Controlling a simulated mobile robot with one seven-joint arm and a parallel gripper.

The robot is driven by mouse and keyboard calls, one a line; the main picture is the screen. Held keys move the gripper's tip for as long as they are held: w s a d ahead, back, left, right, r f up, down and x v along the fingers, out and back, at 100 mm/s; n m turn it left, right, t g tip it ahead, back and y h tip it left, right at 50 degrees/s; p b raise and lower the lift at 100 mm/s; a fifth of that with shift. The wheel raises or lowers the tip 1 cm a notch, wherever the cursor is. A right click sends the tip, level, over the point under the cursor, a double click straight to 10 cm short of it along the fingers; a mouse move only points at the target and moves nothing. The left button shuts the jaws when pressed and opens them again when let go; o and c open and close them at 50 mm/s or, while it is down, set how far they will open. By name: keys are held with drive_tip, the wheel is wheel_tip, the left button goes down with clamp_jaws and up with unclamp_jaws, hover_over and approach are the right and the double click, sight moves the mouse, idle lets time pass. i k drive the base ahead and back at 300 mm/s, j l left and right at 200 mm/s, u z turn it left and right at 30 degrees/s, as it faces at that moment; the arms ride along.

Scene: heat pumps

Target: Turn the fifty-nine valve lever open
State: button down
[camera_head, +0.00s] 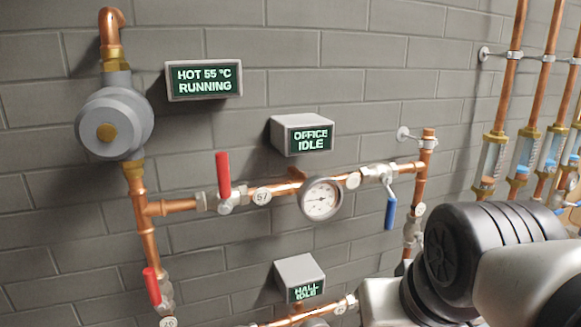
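I cannot read a fifty-nine tag in this view. A round tag reading 57 (262,196) sits on the middle copper pipe, beside a valve with a red lever (223,174) that stands upright, across the pipe. Right of the gauge, a valve with a blue lever (390,212) hangs down. Its nearby tag (353,180) is too small to read. A red lever (152,287) on the lower left vertical pipe leans along it, above a partly cut-off tag (169,322). Another unreadable tag (340,307) is on the lower pipe. My gripper is not in view.
My arm fills the lower right and hides part of the pipework. Several vertical pipes stand right.

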sight(387, 179)
drive_tip(key=i+l+z, duration=0.15)
drive_tip(key=z, duration=0.35)
drive_tip(key=i+l+z, duration=0.15)
drive_tip(key=z, duration=0.35)
